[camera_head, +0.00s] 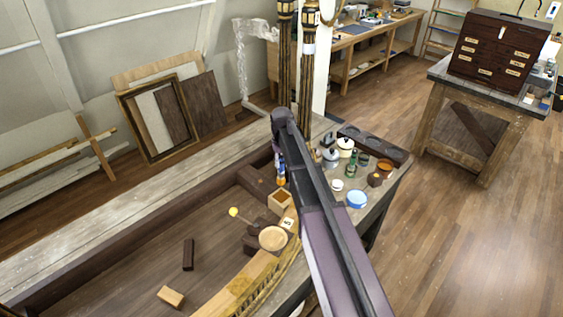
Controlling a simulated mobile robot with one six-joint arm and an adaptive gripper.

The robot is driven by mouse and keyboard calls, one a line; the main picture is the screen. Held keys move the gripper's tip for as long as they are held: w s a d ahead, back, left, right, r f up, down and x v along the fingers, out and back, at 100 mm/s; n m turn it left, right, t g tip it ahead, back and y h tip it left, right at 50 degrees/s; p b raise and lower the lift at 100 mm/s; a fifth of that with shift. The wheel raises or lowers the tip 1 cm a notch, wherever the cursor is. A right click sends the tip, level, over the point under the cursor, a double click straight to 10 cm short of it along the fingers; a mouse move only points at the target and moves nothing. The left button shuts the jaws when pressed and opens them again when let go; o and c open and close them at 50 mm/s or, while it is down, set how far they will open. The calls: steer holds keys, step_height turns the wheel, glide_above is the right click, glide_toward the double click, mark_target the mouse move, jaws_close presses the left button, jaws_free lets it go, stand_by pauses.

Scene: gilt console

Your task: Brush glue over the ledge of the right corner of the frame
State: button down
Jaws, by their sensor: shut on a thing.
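My gripper (280,164) points down at the end of my dark arm, above the right end of the long wooden piece. It is small here and partly hidden by my arm. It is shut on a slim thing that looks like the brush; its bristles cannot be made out. Just below is a square light-wood box (280,200) with an amber inside. The frame has a pale and gilt moulded edge (262,275) running up to its right corner, beside a small marked block (288,223). My arm hides part of that corner. No glue can be told on the ledge.
A round tan disc (272,238) and a yellow-tipped stick (234,212) lie near the corner. Loose blocks (188,254) lie in the dark recess. Tall columns (308,75) stand behind.

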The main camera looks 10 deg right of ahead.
steer(key=shift+r+p, duration=1.3)
steer(key=shift+r, duration=0.15)
